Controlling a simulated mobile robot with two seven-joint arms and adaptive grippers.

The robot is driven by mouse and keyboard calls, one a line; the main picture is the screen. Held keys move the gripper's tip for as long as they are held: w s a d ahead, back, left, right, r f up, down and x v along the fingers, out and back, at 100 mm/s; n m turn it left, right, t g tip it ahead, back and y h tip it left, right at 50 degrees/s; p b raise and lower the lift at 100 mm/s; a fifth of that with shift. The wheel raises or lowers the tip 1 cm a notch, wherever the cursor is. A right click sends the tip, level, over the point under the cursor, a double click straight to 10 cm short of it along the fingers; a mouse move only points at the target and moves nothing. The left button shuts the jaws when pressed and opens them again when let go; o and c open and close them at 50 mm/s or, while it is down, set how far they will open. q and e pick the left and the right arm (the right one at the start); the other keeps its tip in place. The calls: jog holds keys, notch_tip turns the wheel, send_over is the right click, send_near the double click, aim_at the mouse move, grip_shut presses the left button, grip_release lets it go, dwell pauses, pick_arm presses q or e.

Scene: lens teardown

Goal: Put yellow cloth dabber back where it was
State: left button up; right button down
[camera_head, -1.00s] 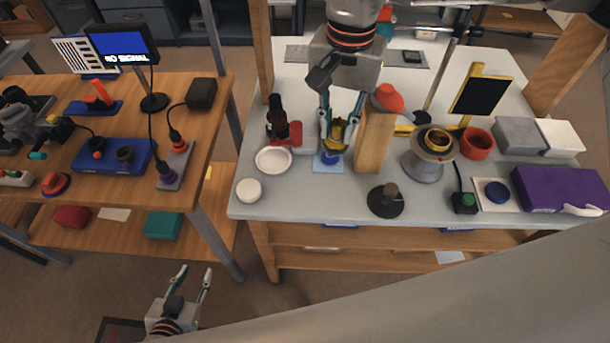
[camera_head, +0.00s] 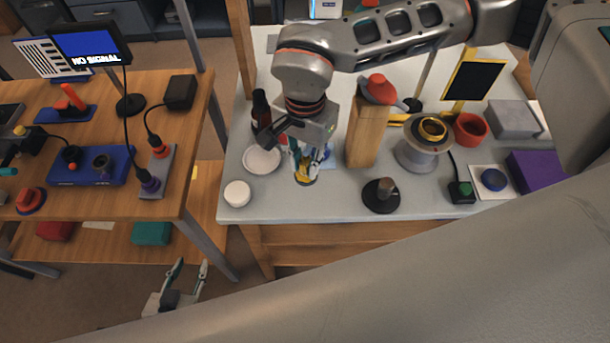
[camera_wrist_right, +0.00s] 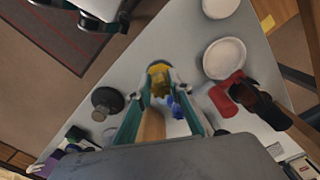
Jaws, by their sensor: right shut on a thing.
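The yellow cloth dabber (camera_head: 305,180) is in my right gripper (camera_head: 305,172), in the head view near the front left of the grey table (camera_head: 300,206). The right wrist view also shows the yellow dabber (camera_wrist_right: 158,72) between the two fingertips. The fingers are shut on it and hide part of it. A blue item (camera_wrist_right: 176,106) on a pale patch shows just beyond the fingers; the gripper mostly hides it in the head view. I cannot tell how high the dabber is above the table. My left gripper (camera_head: 187,272) is open and empty, off the table's front.
A tall wooden block (camera_head: 362,138) with a red-topped item stands just right of my right gripper. A white dish (camera_head: 262,160), a white round pot (camera_head: 237,193) and a dark bottle (camera_head: 262,108) are left. A black knobbed disc (camera_head: 381,197) and grey spool (camera_head: 418,155) are right.

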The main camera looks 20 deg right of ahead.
aim_at(305, 177)
jog(key=shift+f, duration=3)
jog(key=shift+f, duration=0.15)
jog(key=c, duration=1.8)
grip_release()
jog(key=shift+c, duration=0.2)
jog(key=shift+w+r, duration=0.1)
jog(key=shift+r, duration=0.25)
notch_tip(305, 177, up, 12)
jog(key=shift+f, duration=0.15)
